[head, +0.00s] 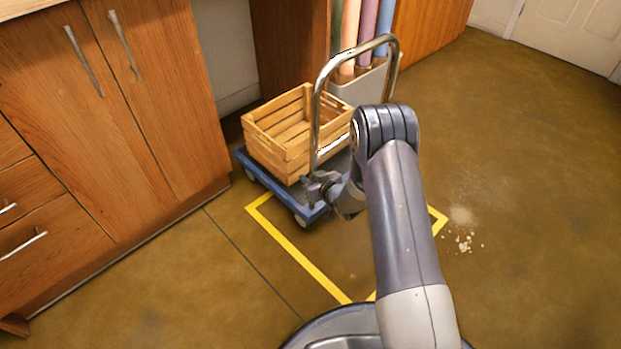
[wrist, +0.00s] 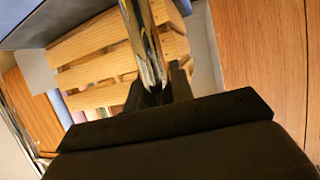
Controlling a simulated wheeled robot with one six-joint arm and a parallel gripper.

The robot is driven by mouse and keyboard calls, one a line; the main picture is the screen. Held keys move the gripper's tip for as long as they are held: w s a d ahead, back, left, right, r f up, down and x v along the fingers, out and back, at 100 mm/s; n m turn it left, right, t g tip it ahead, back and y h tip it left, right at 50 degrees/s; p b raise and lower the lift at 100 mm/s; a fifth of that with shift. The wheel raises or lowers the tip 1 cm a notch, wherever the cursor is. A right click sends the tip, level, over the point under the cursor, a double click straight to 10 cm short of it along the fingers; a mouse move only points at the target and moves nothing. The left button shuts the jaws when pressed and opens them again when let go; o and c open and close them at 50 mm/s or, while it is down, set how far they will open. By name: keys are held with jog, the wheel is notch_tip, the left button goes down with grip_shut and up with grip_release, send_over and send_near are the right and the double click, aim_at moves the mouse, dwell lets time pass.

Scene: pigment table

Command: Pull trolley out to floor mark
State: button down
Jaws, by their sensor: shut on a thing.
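The trolley has a blue deck (head: 262,175) on small wheels and a tall chrome handle (head: 390,72). Its near end reaches over the far side of the yellow floor mark (head: 298,255); most of the deck lies behind it, beside the cabinet. My gripper (head: 320,184) is shut on the handle's near upright, low down near the deck. In the wrist view the chrome bar (wrist: 140,30) runs down between my gripper's fingers (wrist: 158,88). My arm hides the right part of the mark and part of the deck.
A slatted wooden crate (head: 270,152) rides on the deck. Wooden cabinets (head: 120,130) stand close on the left. A pale bin (head: 358,88) with coloured rolls stands behind the handle. Pale crumbs (head: 466,240) lie right of the mark. Open floor extends right.

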jog(key=shift+s+d, duration=0.25)
jog(key=shift+d, duration=0.05)
jog(key=c, duration=1.1)
grip_release()
jog(key=shift+c, duration=0.2)
jog(key=p+v, duration=0.4)
jog(key=v, duration=0.6)
jog(key=shift+s+d, duration=0.25)
jog(key=shift+s, duration=0.05)
jog(key=shift+r, duration=0.15)
